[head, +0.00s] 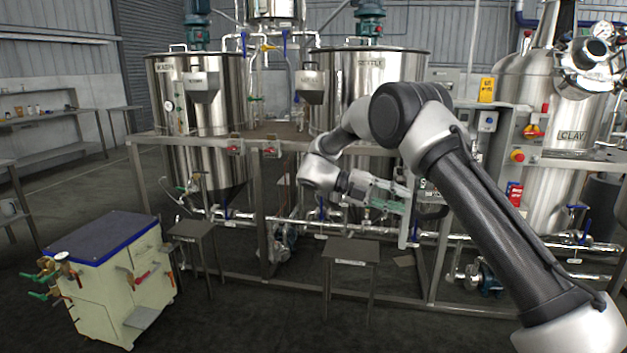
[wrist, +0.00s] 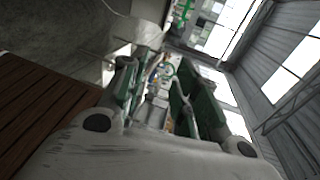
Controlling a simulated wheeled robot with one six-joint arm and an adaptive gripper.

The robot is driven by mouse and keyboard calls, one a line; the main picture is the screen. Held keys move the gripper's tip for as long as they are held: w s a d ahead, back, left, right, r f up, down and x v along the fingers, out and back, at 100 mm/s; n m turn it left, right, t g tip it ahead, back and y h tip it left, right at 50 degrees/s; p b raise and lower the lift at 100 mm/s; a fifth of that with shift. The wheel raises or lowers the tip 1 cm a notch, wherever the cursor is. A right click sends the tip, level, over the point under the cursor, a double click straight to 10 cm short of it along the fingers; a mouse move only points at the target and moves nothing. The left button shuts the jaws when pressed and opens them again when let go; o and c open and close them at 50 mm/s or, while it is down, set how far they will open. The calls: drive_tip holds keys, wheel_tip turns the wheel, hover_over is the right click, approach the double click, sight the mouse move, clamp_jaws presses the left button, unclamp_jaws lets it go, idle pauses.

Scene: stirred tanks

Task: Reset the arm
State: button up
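My arm reaches in from the lower right of the head view and bends at its elbow in front of the tank stand. My gripper (head: 398,198) hangs below the elbow and points right, in front of the pipework under the tanks. In the wrist view my gripper (wrist: 160,75) shows two green-grey fingers apart, with a gap between them. I see nothing held in the gap. The fingertips are small and dim in both views.
Steel tanks (head: 222,130) stand on a metal frame behind my arm. The CLAY tank (head: 570,140) is at right. A cream cabinet (head: 95,300) with coloured valves stands at lower left. Small stands (head: 352,252) are in front of the frame. Floor at far left is clear.

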drive_tip(key=w+a+f+n+t+y, duration=0.2)
drive_tip(key=w+f+n+t+y, duration=0.15)
drive_tip(key=w+n+t, duration=0.55)
drive_tip(key=w+a+f+n+t+y, duration=0.15)
drive_tip(key=w+n+t+y, duration=0.25)
drive_tip(key=w+n+t, duration=0.5)
drive_tip(key=s+a+r+n+g+y, duration=0.4)
drive_tip(key=s+a+n+g+y, duration=0.15)
drive_tip(key=s+n+y, duration=0.65)
drive_tip(key=s+d+r+n+g, duration=0.25)
drive_tip(key=s+n, duration=0.35)
drive_tip(key=s, duration=0.4)
drive_tip(key=s+d+r+n+h, duration=0.1)
drive_tip(key=s+d+r, duration=0.1)
drive_tip(key=s+d, duration=0.5)
drive_tip(key=s+d+r+n+g+h, duration=0.1)
drive_tip(key=s+d, duration=0.5)
drive_tip(key=s, duration=0.7)
drive_tip(key=s+d+r+n+h, duration=0.1)
drive_tip(key=s+d+r+h, duration=0.1)
drive_tip(key=s+d+r, duration=0.2)
drive_tip(key=s+d, duration=0.3)
drive_tip(key=s, duration=0.3)
drive_tip(key=shift+s+d+g, duration=0.3)
drive_tip(key=shift+s, duration=0.1)
